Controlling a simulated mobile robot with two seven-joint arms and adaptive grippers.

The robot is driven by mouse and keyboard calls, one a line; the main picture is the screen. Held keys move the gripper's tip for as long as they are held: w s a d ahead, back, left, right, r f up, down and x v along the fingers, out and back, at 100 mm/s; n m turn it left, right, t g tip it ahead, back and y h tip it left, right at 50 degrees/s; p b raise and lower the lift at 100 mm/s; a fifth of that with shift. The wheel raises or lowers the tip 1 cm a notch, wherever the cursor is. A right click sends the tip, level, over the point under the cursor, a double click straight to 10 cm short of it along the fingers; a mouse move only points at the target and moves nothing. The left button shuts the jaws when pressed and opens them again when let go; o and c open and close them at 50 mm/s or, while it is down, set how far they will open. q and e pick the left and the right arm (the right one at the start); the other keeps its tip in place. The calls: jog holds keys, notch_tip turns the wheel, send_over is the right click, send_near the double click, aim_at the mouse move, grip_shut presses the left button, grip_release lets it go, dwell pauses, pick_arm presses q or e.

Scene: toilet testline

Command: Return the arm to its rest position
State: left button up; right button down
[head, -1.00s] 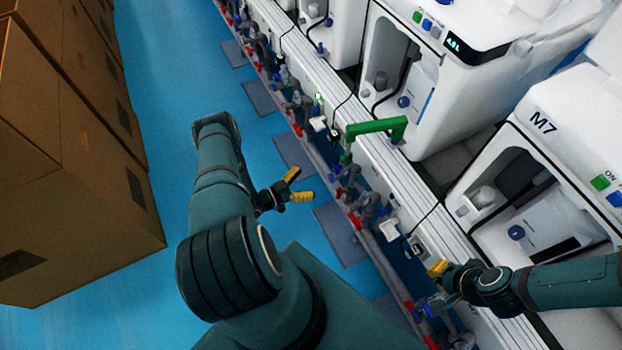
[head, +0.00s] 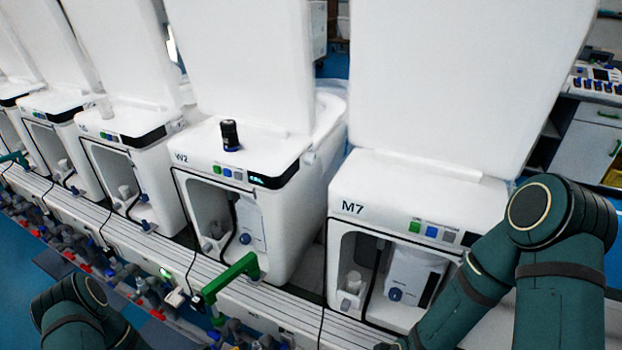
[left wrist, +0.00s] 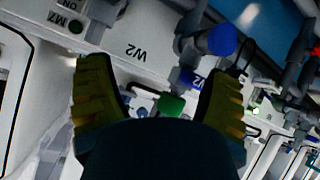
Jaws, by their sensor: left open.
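My left arm (head: 85,315) shows at the lower left of the head view, folded low beside the bench edge; its gripper is outside that view. In the left wrist view my left gripper (left wrist: 160,68) has its two yellow-padded fingers apart, with nothing held between them. Beyond the fingers are a white unit labelled W2, a blue-capped grey fitting (left wrist: 215,40) and a green part (left wrist: 171,105). My right arm (head: 555,250) is bent at the right of the head view, in front of the M7 unit (head: 420,190). The right gripper is not visible.
White toilet test units, including W2 (head: 240,170), stand in a row on the white rail bench (head: 270,308). A green handle (head: 230,278) sticks out from the bench. A black cylinder (head: 230,135) stands on W2. Pipes and valves run along the bench's front.

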pick_arm(q)
jog(key=s+d+r+n+g, duration=0.2)
jog(key=s+d+r+g, duration=0.3)
jog(key=s+d, duration=0.35)
jog(key=s+d+r+n+g, duration=0.1)
jog(key=s+d+r+g, duration=0.4)
jog(key=s+d, duration=0.3)
jog(key=w+d+r+m+t, duration=0.1)
jog(key=w+r, duration=0.4)
jog(key=shift+d+m, duration=0.2)
jog(key=shift+m, duration=0.1)
jog(key=shift+w+r, duration=0.1)
